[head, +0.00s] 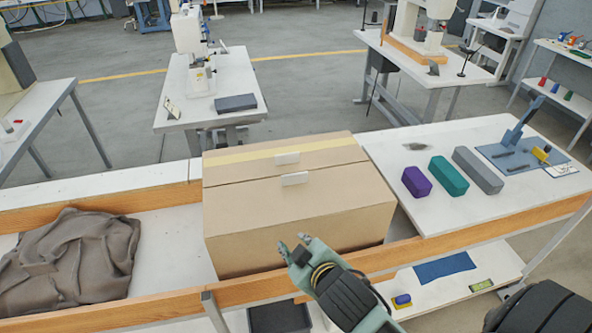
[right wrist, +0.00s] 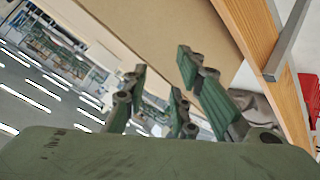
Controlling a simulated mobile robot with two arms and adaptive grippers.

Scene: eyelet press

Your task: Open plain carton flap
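A plain brown carton (head: 300,215) stands on the workbench in the middle of the head view. Its top flaps lie flat and closed, with a seam between them. Contact cannot be told. My left gripper is not in view.
A crumpled brown cloth (head: 72,262) lies left of the carton. Purple (head: 416,182), teal (head: 447,176) and grey (head: 478,170) blocks and a blue press (head: 518,135) are on the right. A wooden rail (head: 470,218) runs along the bench's front edge.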

